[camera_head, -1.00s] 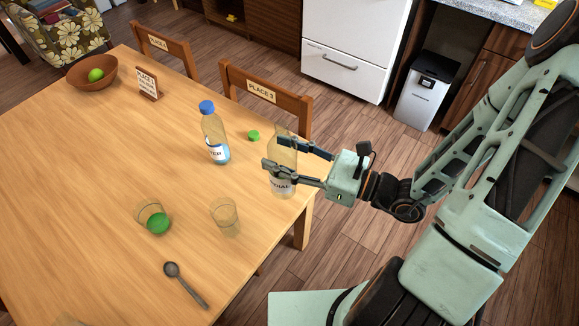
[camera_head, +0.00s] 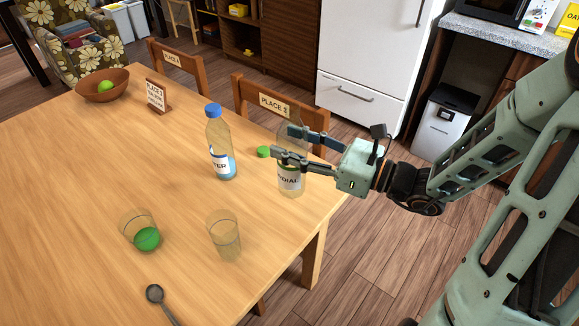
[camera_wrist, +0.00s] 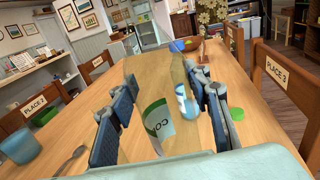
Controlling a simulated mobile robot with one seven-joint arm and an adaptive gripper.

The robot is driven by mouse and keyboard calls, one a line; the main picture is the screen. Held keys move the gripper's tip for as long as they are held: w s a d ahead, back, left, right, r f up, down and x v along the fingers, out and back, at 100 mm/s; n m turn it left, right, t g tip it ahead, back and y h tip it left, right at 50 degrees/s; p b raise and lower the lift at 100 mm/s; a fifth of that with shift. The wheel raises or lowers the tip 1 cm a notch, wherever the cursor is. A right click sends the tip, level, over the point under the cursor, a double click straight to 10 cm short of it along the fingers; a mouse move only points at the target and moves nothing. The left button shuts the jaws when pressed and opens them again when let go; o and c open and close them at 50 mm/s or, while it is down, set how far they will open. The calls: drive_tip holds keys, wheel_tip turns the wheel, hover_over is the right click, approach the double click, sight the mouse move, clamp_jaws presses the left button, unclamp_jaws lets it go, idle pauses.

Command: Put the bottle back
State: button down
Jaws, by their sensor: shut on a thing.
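My gripper (camera_head: 283,142) is shut on a clear cordial bottle (camera_head: 291,181) near the table's right edge. The bottle is roughly upright, with a white and green label; its upper part is partly behind my fingers. In the wrist view its label (camera_wrist: 158,122) shows between the two fingers. I cannot tell whether its base touches the table. A water bottle (camera_head: 220,150) with a blue cap stands upright to the left; it also shows in the wrist view (camera_wrist: 185,100). A green cap (camera_head: 263,152) lies on the table between the bottles.
The wooden table (camera_head: 90,190) holds a clear glass (camera_head: 225,238), a glass with green contents (camera_head: 139,228) and a spoon (camera_head: 156,295). A brown bowl (camera_head: 103,87) and a small sign (camera_head: 157,96) are at the back.

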drive_tip(key=w+f+b, duration=0.7)
drive_tip(key=f+b, duration=0.3)
drive_tip(key=shift+a, duration=0.3)
drive_tip(key=shift+w+f+b, duration=0.1)
drive_tip(key=shift+b, duration=0.2)
drive_tip(key=shift+f, duration=0.15)
drive_tip(key=c, duration=1)
unclamp_jaws()
drive_tip(key=shift+c, duration=0.2)
